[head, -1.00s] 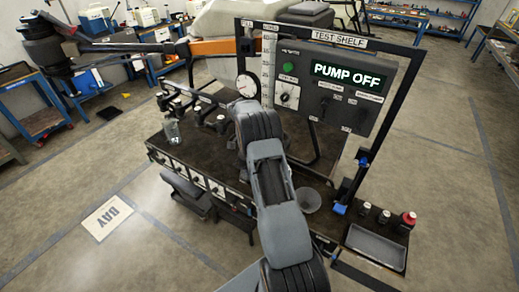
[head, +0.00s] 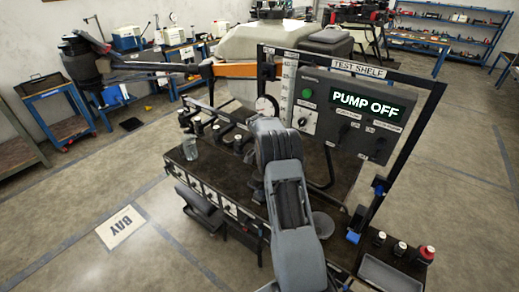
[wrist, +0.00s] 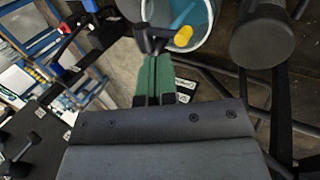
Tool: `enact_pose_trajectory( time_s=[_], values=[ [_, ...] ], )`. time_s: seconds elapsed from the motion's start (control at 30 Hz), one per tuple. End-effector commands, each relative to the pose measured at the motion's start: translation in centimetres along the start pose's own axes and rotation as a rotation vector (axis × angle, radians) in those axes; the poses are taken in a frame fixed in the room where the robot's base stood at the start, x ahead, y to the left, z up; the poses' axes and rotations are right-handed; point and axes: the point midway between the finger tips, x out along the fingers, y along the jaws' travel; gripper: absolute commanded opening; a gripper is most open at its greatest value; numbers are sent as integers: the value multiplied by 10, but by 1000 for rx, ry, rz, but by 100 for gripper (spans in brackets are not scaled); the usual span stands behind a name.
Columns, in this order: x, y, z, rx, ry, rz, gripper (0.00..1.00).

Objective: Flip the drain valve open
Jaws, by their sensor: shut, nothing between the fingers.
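In the wrist view, my gripper (wrist: 157,65) has green fingers pressed together and holds nothing. Just beyond the fingertips is a dark fitting (wrist: 151,38) with a yellow knob (wrist: 183,36) on its right, which may be the drain valve. I cannot tell whether the fingers touch it, nor how its lever stands. In the head view, my arm hides my gripper, and I cannot make out the drain valve surely.
The test shelf panel (head: 342,120) reads PUMP OFF. A clear jar (head: 190,149) stands on the dark bench. In the wrist view, a dark cylinder (wrist: 262,38) stands right of my fingers. Floor at left is open.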

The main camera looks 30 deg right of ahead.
Motion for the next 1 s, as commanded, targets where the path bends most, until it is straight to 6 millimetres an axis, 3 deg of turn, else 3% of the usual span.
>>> enact_pose_trajectory(
  time_s=[0.3,0.5,1.0],
  values=[
    [-48,-32,-2,-1,3,-2,0],
    [-68,-45,-3,-1,2,-2,0],
    [-84,-56,-3,0,1,0,0]
  ],
)
